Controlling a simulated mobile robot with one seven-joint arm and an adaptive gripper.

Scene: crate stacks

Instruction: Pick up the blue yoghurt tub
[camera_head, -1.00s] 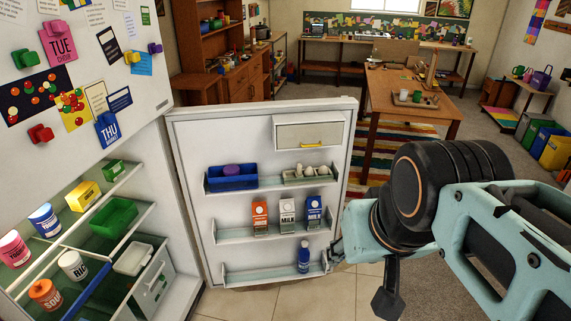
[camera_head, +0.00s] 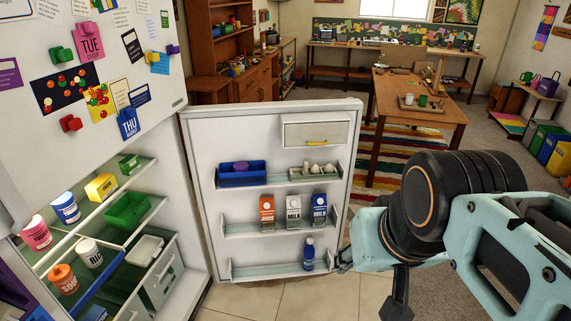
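The blue yoghurt tub (camera_head: 65,208) has a white label band and stands upright on a glass shelf inside the open fridge, at the left. A pink tub (camera_head: 36,232) stands just left of it, and a yellow carton (camera_head: 100,187) is to its right. My arm reaches in from the right, outside the open door. My gripper (camera_head: 346,259) shows only in part beside the door's lower right edge, far from the blue tub. Its fingers are mostly hidden behind my arm, so its opening is unclear.
The open fridge door (camera_head: 200,180) stands between my gripper and the shelves. A white tub (camera_head: 88,252) and an orange tub (camera_head: 62,278) stand on a lower shelf, near a green bin (camera_head: 128,210). A wooden table (camera_head: 445,116) stands behind. Tiled floor is clear below the door.

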